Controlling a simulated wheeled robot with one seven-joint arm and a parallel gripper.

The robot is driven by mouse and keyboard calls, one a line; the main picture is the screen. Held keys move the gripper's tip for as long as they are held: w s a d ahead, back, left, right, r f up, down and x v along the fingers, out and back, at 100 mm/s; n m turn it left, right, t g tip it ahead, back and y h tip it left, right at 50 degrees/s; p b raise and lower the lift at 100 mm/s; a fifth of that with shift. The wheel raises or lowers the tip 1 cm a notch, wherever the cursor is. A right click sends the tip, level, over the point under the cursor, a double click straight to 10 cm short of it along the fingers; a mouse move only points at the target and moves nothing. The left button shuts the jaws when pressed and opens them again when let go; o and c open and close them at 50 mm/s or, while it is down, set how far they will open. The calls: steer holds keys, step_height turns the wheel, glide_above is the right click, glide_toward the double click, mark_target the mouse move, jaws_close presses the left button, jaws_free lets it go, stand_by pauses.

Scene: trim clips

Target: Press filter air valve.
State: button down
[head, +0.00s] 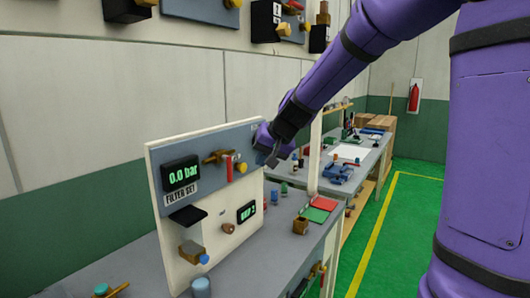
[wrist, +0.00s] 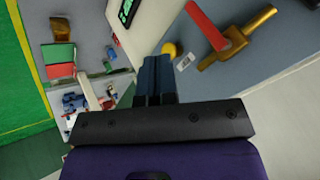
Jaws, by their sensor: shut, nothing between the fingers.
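An upright white panel (head: 165,222) with a grey upper strip carries a green "0.0 bar" display (head: 181,174) labelled "FILTER SET". On the strip is a brass valve (head: 213,157) with a red lever (head: 229,167), and a yellow knob (head: 242,168) is to its right. In the wrist view the brass valve (wrist: 250,25), red lever (wrist: 208,27) and yellow knob (wrist: 170,49) lie beyond the fingers, at upper right. My gripper (head: 272,161) is shut and empty by the panel's right edge, apart from the knob; its fingers (wrist: 157,62) are together.
Lower on the panel are a second green display (head: 247,212), a brass fitting with a blue end (head: 194,253) and a small brown knob (head: 228,228). Red and green mats (head: 320,204) and a brown block (head: 300,226) lie on the bench to the right. Green floor (head: 418,215) is open beyond.

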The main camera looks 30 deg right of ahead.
mark_target(229, 169)
steer(key=w+a+f, duration=0.4)
steer(key=a, duration=0.1)
steer(key=shift+w, duration=0.3)
stand_by(0.4)
